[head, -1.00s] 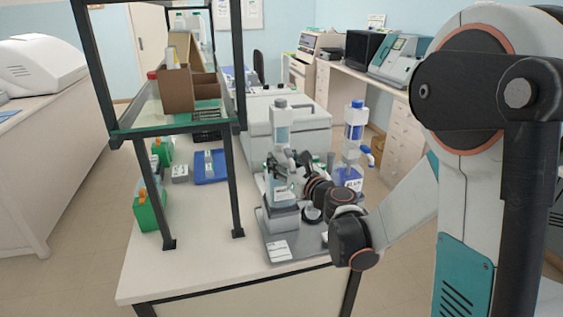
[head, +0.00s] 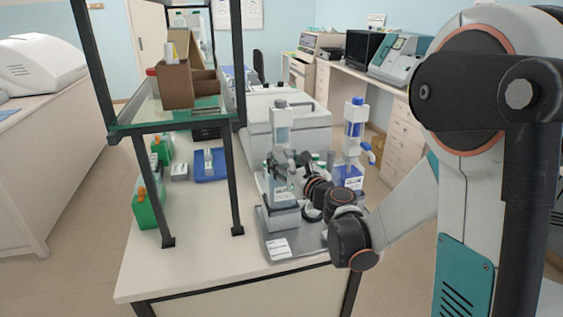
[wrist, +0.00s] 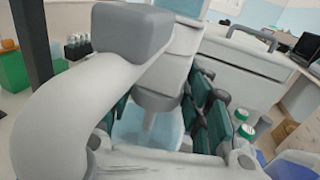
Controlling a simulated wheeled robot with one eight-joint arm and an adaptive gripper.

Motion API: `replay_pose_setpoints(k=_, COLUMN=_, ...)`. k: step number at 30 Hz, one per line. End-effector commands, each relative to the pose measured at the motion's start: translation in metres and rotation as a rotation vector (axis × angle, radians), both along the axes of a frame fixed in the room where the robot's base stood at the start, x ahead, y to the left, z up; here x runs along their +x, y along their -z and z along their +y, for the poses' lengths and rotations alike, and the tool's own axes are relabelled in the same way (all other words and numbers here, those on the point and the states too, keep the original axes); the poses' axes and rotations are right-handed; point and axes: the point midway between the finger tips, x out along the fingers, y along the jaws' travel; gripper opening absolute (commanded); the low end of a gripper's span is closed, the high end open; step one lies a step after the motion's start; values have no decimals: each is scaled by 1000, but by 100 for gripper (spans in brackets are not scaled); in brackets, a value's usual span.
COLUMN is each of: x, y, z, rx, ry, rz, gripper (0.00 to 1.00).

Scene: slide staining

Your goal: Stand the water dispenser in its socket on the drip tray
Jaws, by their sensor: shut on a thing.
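The water dispenser (head: 281,136), a pale bottle with a grey cap, stands upright over the left part of the grey drip tray (head: 283,246). In the wrist view its grey spout (wrist: 60,100) curves across the front. My gripper (head: 283,172) is shut on the dispenser's body from the right. The dark green finger pads also show in the wrist view (wrist: 195,115). The dispenser's base meets a grey block-like socket (head: 280,216) on the tray. I cannot tell whether it is fully seated.
A blue-labelled dispenser (head: 350,148) stands on the right of the tray. A black-framed shelf (head: 176,124) rises at left. A large white box-like machine (head: 300,133) stands behind. The front left of the bench is clear.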

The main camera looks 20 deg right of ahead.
Motion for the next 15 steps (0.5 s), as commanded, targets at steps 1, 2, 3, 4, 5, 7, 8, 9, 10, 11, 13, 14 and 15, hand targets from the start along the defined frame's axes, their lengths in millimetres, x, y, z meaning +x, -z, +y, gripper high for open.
replay_pose_setpoints(k=1, x=0, y=-1, z=0, rx=1, ry=0, rz=0, gripper=19)
replay_pose_setpoints(k=2, x=0, y=-1, z=0, rx=1, ry=0, rz=0, gripper=19)
replay_pose_setpoints(k=3, x=0, y=-1, z=0, rx=1, ry=0, rz=0, gripper=19)
replay_pose_setpoints(k=4, x=0, y=-1, z=0, rx=1, ry=0, rz=0, gripper=19)
replay_pose_setpoints(k=5, x=0, y=-1, z=0, rx=1, ry=0, rz=0, gripper=19)
replay_pose_setpoints(k=7, x=0, y=0, z=0, rx=1, ry=0, rz=0, gripper=19)
replay_pose_setpoints(k=8, x=0, y=0, z=0, rx=1, ry=0, rz=0, gripper=19)
replay_pose_setpoints(k=9, x=0, y=1, z=0, rx=1, ry=0, rz=0, gripper=19)
replay_pose_setpoints(k=10, x=0, y=1, z=0, rx=1, ry=1, rz=0, gripper=19)
replay_pose_setpoints(k=11, x=0, y=2, z=0, rx=1, ry=1, rz=0, gripper=19)
replay_pose_setpoints(k=13, x=0, y=3, z=0, rx=1, ry=1, rz=0, gripper=19)
replay_pose_setpoints(k=14, x=0, y=4, z=0, rx=1, ry=2, rz=0, gripper=19)
replay_pose_setpoints(k=15, x=0, y=5, z=0, rx=1, ry=2, rz=0, gripper=19)
